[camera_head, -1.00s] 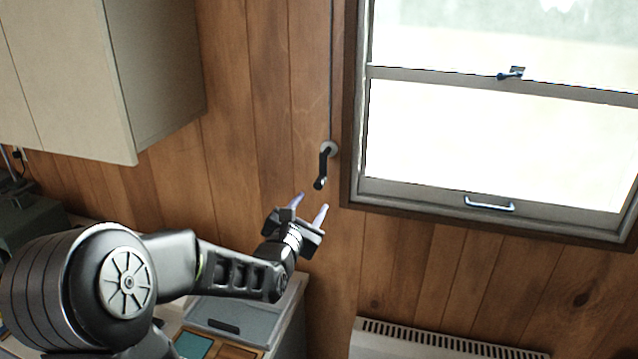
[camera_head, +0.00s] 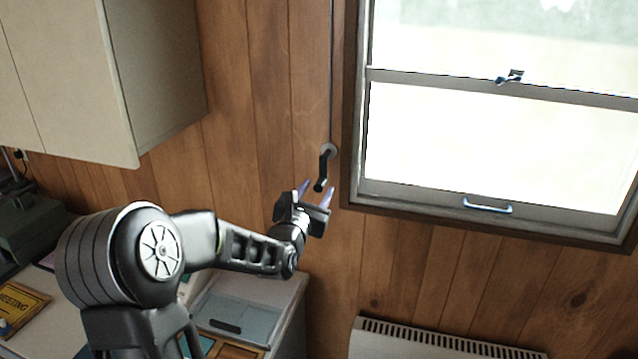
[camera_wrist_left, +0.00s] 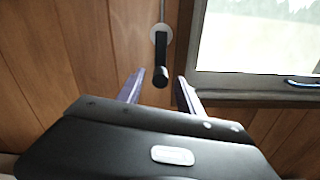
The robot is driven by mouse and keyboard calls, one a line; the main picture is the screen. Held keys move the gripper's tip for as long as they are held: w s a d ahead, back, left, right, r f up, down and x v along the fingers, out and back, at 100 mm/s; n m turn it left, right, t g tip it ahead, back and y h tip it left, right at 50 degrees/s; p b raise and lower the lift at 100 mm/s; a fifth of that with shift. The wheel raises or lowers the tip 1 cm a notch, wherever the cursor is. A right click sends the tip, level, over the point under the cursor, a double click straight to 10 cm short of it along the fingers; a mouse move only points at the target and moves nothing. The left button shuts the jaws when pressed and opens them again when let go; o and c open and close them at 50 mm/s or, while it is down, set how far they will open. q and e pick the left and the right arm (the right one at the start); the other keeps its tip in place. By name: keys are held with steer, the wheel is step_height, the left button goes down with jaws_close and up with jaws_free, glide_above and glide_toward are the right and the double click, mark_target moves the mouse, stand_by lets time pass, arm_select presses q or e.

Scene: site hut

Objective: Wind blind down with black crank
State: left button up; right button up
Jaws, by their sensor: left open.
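The black crank (camera_head: 324,168) hangs from a round wall mount beside the window, its arm pointing down with a knob at the lower end. A thin cord or rod runs up the wall from the mount. My left gripper (camera_head: 317,190) is open just below the crank, its fingertips close to the knob. In the left wrist view the crank (camera_wrist_left: 161,62) shows ahead, with its knob between the two open fingers (camera_wrist_left: 158,88) in the picture; I cannot tell whether they touch it. The blind itself is not visible in the window (camera_head: 500,140). My right gripper is not in view.
A wall cabinet (camera_head: 150,80) hangs at the upper left. A white heater (camera_head: 440,345) stands low under the window. A desk with a grey tray (camera_head: 238,308) and a book (camera_head: 20,305) lies below my left arm.

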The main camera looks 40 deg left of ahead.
arm_select(q)
steer(key=shift+x, duration=1.15)
jaws_close()
